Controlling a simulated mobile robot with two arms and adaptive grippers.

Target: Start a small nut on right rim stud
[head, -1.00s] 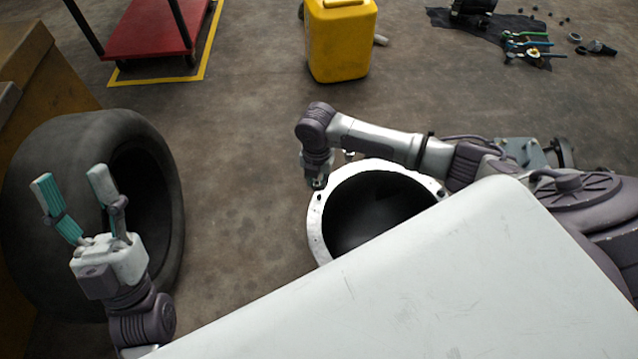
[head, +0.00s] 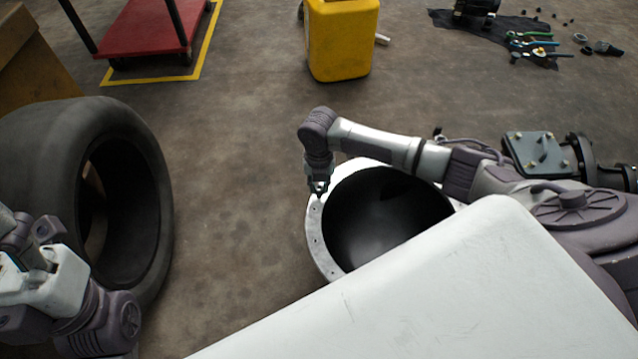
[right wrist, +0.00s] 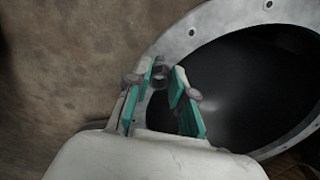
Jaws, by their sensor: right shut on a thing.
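My right gripper (head: 319,188) points down over the left part of the pale rim (head: 314,240) of a dark round opening. In the right wrist view its teal-padded fingers (right wrist: 164,75) are shut on a small dark nut (right wrist: 158,77), which shows at the tips over the rim (right wrist: 228,16). Small round marks show along the rim there; I cannot tell holes from studs. The spot under the nut is hidden, so whether it touches a stud cannot be told. My left gripper (head: 32,265) is at the left edge by the tyre, its fingers unclear.
A large black tyre (head: 150,215) stands at the left. A yellow container (head: 341,45) and a red cart (head: 150,28) stand at the back. Several tools (head: 535,45) lie on the floor at the back right. The floor between tyre and rim is clear.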

